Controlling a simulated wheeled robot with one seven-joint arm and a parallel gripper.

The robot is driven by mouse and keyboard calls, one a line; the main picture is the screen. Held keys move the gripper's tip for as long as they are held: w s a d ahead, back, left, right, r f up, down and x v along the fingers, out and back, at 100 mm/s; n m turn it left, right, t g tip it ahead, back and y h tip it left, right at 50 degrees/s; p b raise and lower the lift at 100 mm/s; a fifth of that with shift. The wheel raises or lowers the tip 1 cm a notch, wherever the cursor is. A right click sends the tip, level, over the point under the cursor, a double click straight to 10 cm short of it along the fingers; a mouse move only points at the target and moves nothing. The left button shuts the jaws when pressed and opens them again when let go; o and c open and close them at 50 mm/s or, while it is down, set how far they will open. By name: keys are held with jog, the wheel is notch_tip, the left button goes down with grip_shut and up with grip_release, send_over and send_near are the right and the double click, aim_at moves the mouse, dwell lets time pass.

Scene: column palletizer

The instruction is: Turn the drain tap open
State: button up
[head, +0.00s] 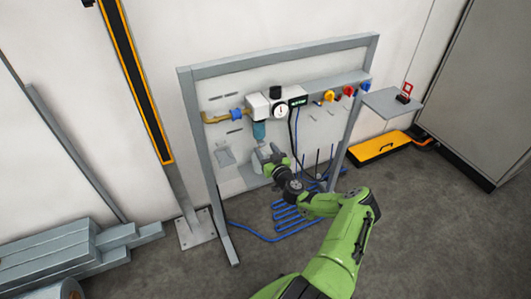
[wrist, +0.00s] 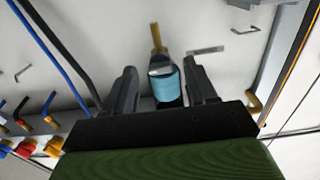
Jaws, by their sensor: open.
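The drain tap looks to be the narrow brass piece (wrist: 157,38) at the end of the blue filter bowl in the wrist view. The bowl (wrist: 165,86) shows between my two fingers, seen upside down. In the head view the blue bowl (head: 259,131) hangs under the regulator with its round gauge (head: 280,111). My gripper (head: 262,153) is just below the bowl there and hides the tap. In the wrist view my gripper (wrist: 161,68) is open, one finger on each side of the bowl. I cannot tell whether the fingers touch anything.
A brass pipe with a blue fitting (head: 237,114) enters the regulator from the left. Yellow, red and blue valves (head: 347,91) sit to the right. A grey shelf (head: 391,103) sticks out on the right. Blue hose (head: 285,218) lies on the floor below.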

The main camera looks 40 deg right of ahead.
jog(key=shift+w+d, duration=0.15)
jog(key=shift+w, duration=0.25)
grip_shut()
